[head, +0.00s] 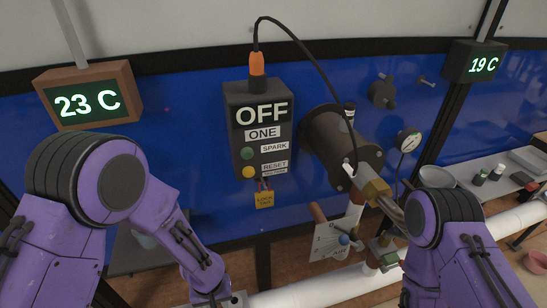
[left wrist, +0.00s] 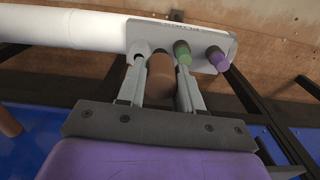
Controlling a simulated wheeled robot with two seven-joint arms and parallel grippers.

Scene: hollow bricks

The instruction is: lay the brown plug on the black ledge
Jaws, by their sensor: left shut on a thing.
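In the left wrist view my left gripper (left wrist: 162,72) is shut on the brown plug (left wrist: 161,78), with one finger on each side of it. The plug's far end meets a pale grey plate (left wrist: 205,40); I cannot tell whether it is seated in it. A green plug (left wrist: 182,52) and a purple plug (left wrist: 217,60) stand in the same plate, to the right. In the head view a dark flat surface (head: 125,255), possibly the black ledge, shows behind my left arm at lower left. My left fingers are cut off at the bottom there. My right gripper is out of view.
A white pipe (head: 312,291) runs along the lower front and ends near the plate in the left wrist view. A grey box marked OFF (head: 233,125) hangs on the blue panel. A brass-tipped dark cylinder (head: 335,142) juts out beside my right arm.

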